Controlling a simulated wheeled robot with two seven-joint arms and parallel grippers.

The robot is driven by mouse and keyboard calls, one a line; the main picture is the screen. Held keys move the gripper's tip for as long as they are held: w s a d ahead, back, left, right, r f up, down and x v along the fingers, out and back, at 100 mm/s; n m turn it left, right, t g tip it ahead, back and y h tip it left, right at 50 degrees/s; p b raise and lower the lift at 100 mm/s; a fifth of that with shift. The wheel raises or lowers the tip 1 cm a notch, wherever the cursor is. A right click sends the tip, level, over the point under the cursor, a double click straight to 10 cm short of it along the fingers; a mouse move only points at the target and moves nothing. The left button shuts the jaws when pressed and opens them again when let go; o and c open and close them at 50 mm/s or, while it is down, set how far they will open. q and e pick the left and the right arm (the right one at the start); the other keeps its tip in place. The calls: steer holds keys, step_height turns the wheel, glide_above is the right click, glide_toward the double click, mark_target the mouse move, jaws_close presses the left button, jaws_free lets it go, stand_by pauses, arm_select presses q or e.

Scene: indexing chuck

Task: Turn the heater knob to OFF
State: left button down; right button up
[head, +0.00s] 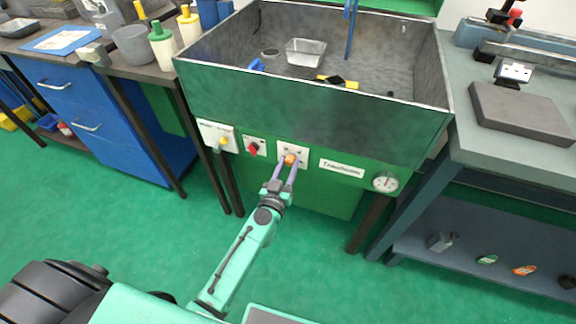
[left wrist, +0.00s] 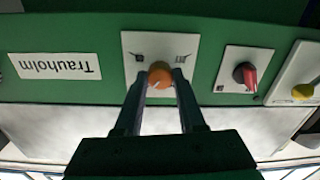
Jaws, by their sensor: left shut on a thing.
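An orange knob (head: 290,158) sits on a white plate (head: 300,149) on the front of the green sink unit. My left gripper (head: 288,163) is shut on this knob, with one finger at each side. The left wrist view shows the panel upside down, with the orange knob (left wrist: 160,75) between the fingertips (left wrist: 160,79) and a pale mark on its face. Small symbols flank the knob on its plate; I cannot read which one means OFF. The knob's lower side is partly hidden by the fingers. My right gripper is not in view.
A red knob (head: 253,148) and a yellow knob (head: 223,141) sit on plates to the left. The Trauholm label (head: 342,168) and a round gauge (head: 385,182) are to the right. The grey basin (head: 380,60) above holds a metal tray (head: 306,52). The floor in front is clear.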

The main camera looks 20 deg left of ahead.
arm_select(q)
steer(key=n+p, duration=0.1)
steer(key=n, duration=0.2)
steer(key=shift+r, duration=0.1)
steer(key=n+p, duration=0.1)
steer(key=n, duration=0.6)
steer(key=shift+n, duration=0.3)
steer(key=n, duration=0.7)
steer(key=shift+h, duration=0.3)
steer(key=n, duration=0.4)
steer(key=shift+b, duration=0.35)
steer(key=n+b, duration=0.1)
steer(key=n, duration=0.3)
steer(key=shift+n, duration=0.4)
steer(key=n, duration=0.4)
steer(key=shift+a+h, duration=0.1)
steer(key=shift+h, duration=0.2)
